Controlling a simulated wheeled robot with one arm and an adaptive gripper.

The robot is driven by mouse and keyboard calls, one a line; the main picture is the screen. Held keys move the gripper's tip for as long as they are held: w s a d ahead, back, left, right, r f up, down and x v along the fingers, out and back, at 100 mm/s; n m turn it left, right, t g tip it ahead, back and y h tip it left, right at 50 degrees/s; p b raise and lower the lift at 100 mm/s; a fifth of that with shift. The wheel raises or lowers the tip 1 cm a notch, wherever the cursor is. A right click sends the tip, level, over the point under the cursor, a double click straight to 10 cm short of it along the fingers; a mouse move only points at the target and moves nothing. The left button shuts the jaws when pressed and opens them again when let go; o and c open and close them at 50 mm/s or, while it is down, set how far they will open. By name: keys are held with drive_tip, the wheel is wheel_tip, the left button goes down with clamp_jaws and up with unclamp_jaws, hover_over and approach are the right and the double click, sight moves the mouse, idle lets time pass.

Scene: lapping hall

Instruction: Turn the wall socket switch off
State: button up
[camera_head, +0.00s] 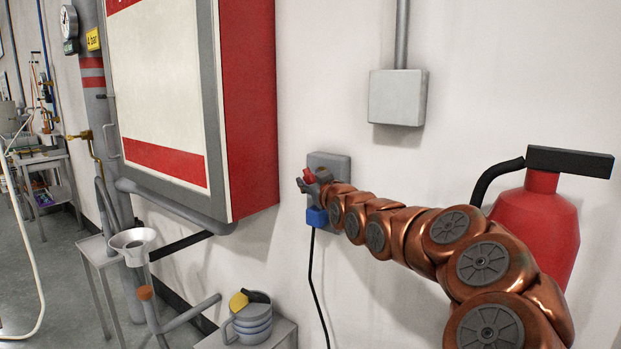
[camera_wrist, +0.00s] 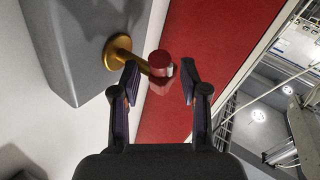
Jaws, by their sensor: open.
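The wall socket is a grey box (camera_head: 327,160) on the white wall, right of the red-sided cabinet. A blue plug (camera_head: 316,217) with a black cable hanging from it sits at its lower part. The switch is a lever with a red tip (camera_head: 308,174). In the wrist view its red tip (camera_wrist: 159,63) ends a short brass stem from a round brass collar (camera_wrist: 118,50) on the grey box (camera_wrist: 85,40). My gripper (camera_wrist: 160,80) is open, one finger either side of the red tip, with gaps visible. In the head view my gripper (camera_head: 314,182) partly hides the socket.
The cabinet (camera_head: 250,110) juts from the wall close left of the socket. A red fire extinguisher (camera_head: 540,215) stands at right, behind my arm. A grey junction box (camera_head: 398,97) is above. A can (camera_head: 250,320) sits on a small table below.

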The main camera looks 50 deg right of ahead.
drive_tip(key=shift+w+d, duration=0.15)
drive_tip(key=shift+w, duration=0.35)
drive_tip(key=shift+c, duration=0.3)
clamp_jaws()
